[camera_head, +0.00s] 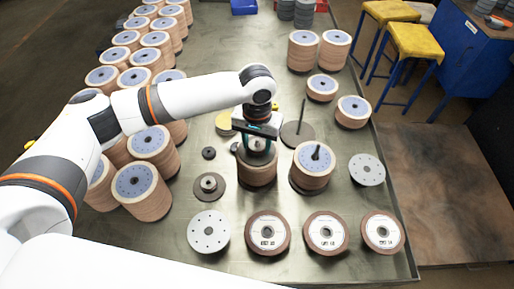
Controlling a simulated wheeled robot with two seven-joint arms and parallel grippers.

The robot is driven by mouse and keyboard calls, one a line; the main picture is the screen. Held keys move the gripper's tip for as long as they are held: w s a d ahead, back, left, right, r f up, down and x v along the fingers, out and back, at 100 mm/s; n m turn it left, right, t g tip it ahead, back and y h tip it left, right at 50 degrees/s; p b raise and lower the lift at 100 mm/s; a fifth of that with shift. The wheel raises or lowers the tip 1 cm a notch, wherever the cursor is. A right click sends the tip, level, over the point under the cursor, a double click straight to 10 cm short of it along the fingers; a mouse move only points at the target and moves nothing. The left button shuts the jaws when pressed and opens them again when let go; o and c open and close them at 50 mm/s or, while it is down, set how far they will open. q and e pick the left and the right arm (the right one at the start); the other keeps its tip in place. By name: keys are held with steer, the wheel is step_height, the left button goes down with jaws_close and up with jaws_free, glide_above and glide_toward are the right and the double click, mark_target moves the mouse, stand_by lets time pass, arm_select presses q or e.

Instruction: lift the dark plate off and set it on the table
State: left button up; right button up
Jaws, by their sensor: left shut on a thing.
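My right gripper is not in view.
Right of the gripper stand a disc stack on a spindle (313,166) and a bare spindle with a dark base (297,134). A dark hubbed flange (209,187) lies to the left. A pale perforated disc (209,231) and several labelled discs (268,232) line the front.

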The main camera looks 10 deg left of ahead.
arm_select(q)
steer(key=shift+c, duration=1.3)
steer(key=shift+r, duration=0.15)
step_height(320, 180, up, 9)
steer(key=shift+b, duration=1)
steer(key=shift+r, duration=0.45)
